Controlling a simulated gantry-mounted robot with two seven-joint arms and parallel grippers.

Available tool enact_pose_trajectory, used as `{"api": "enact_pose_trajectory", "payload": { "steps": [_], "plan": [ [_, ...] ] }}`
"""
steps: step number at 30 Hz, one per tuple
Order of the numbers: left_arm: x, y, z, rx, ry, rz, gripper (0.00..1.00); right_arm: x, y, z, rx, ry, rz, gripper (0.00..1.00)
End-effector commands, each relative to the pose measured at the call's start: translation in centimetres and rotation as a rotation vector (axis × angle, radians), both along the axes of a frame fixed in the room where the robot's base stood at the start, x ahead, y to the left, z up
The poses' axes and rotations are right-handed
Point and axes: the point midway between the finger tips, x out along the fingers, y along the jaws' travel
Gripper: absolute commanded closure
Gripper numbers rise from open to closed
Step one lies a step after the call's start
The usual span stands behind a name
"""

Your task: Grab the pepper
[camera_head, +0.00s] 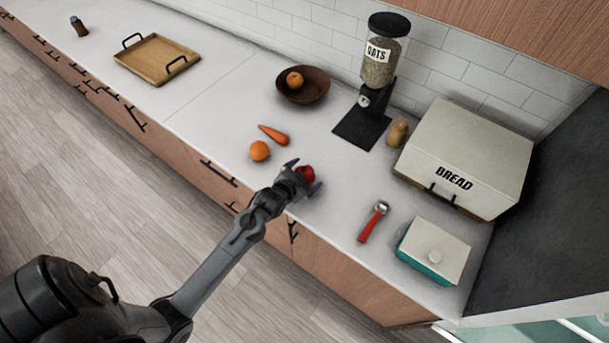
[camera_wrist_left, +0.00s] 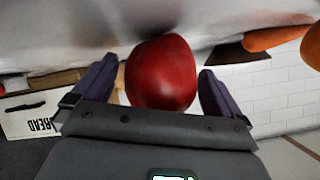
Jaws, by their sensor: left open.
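The red pepper (camera_head: 307,173) lies on the white counter near its front edge, partly hidden by my left gripper (camera_head: 302,177) in the head view. In the left wrist view the pepper (camera_wrist_left: 162,73) is a smooth, rounded red shape between the two purple fingers of my left gripper (camera_wrist_left: 160,85). The fingers are open, one on each side of it, with a visible gap on both sides. My right gripper is in neither view.
An orange (camera_head: 259,151) and a carrot (camera_head: 274,135) lie left of the pepper. An oats dispenser (camera_head: 378,65) and a wooden bowl (camera_head: 318,91) are behind.

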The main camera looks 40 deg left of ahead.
Motion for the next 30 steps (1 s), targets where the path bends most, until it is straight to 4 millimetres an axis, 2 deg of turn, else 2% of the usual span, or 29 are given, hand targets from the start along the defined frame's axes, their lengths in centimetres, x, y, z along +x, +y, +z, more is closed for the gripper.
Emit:
{"api": "enact_pose_trajectory", "payload": {
  "steps": [4,12,15,24,30],
  "plan": [
    [0.0,0.0,0.0,0.000,0.000,0.000,0.02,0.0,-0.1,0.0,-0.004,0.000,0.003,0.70],
    [0.0,0.0,0.0,0.000,0.000,0.000,0.43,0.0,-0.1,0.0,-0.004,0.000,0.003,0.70],
    [0.0,0.0,0.1,0.000,-0.001,0.000,0.56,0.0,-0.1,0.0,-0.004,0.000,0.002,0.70],
    [0.0,0.0,0.3,0.000,-0.002,0.000,0.56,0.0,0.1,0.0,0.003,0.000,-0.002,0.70],
    [0.0,0.0,1.6,0.001,-0.003,0.001,0.56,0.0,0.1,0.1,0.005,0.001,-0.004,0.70]
  ]
}}
